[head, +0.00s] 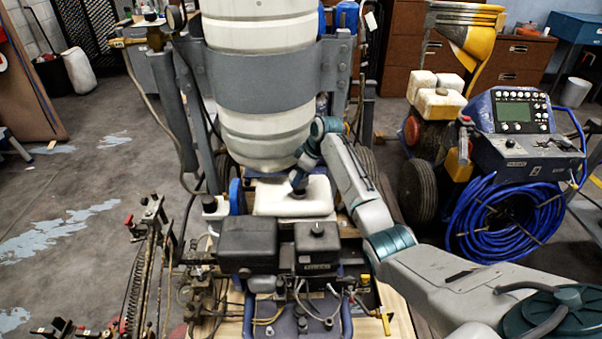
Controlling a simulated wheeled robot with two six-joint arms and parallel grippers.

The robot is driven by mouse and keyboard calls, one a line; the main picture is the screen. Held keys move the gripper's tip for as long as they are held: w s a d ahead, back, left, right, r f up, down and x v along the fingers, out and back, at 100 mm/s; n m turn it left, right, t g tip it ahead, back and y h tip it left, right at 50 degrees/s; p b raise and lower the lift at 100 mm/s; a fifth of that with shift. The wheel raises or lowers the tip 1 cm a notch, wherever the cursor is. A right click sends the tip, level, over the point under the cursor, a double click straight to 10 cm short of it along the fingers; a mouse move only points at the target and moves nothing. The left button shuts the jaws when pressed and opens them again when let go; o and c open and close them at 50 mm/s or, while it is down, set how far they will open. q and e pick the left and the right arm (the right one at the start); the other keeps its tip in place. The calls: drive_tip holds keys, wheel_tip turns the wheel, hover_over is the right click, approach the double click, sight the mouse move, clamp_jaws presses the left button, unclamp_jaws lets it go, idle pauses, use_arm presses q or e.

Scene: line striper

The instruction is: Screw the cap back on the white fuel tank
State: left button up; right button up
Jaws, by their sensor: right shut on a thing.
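The white fuel tank (265,199) sits low in the middle of the head view, on the engine beneath the large white drum. My right arm reaches in from the right and bends down over it. My right gripper (298,181) points down at the top of the tank and is shut on the dark cap (299,193). The cap is at the tank's top, right of its middle. The fingers are small here and partly hide the cap, so its threads and exact seating cannot be seen. My left gripper is not in view.
The large white drum (262,120) in its grey bracket hangs close above the tank. The black engine housing (248,243) stands in front. A blue machine with coiled blue hose (505,215) stands at the right. Open floor (85,185) lies at the left.

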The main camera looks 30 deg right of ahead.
drive_tip(key=shift+f, duration=0.25)
idle(0.4)
drive_tip(key=shift+f, duration=0.7)
drive_tip(key=shift+f, duration=0.35)
drive_tip(key=shift+f, duration=0.3)
idle(0.4)
drive_tip(key=shift+f, duration=0.4)
drive_tip(key=shift+f, duration=0.1)
idle(0.7)
drive_tip(key=shift+f, duration=0.25)
idle(0.4)
